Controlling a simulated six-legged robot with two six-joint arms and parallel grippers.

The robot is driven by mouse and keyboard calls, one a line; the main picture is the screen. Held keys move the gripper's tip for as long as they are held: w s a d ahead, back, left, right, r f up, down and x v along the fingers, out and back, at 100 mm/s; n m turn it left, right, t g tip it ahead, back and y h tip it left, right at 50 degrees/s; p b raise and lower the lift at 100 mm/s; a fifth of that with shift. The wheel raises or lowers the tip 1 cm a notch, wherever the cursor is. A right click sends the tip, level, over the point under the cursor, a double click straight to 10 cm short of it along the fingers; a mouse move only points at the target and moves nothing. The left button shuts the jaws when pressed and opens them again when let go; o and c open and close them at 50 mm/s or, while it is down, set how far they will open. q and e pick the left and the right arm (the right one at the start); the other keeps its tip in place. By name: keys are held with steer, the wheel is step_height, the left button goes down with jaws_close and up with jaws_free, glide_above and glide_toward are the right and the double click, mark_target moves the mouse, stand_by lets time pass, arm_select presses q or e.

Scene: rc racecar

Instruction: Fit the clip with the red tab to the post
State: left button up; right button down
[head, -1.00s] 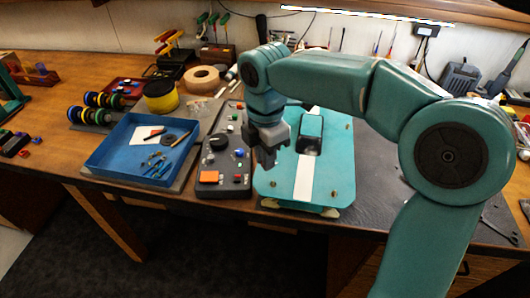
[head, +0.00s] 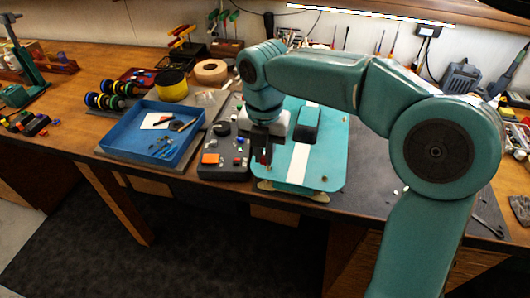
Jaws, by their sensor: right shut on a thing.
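The teal car body with a white stripe (head: 299,160) lies flat on the bench in the middle, with small brass-coloured posts near its corners; one post (head: 324,178) shows at the near right. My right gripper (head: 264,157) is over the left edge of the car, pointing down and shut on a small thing. A bit of red shows between its fingers, which fits the clip with the red tab, but its shape is mostly hidden. I cannot tell whether it touches a post. My left gripper is not in view.
Left of that is a blue tray (head: 118,152) with tools. The grey mat right of the car (head: 368,170) is mostly clear.

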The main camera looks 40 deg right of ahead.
steer(key=shift+s+a+r, duration=0.1)
steer(key=shift+r, duration=0.1)
steer(key=shift+s+f, duration=0.1)
steer(key=shift+f, duration=0.15)
steer(key=shift+w+f+b, duration=0.25)
steer(key=shift+f+b, duration=0.55)
steer(key=shift+f, duration=0.35)
steer(key=shift+s+f+b, duration=0.15)
steer(key=shift+f+b, duration=0.35)
steer(key=shift+f, duration=0.15)
steer(key=shift+f+b, duration=0.65)
steer(key=shift+f, duration=0.35)
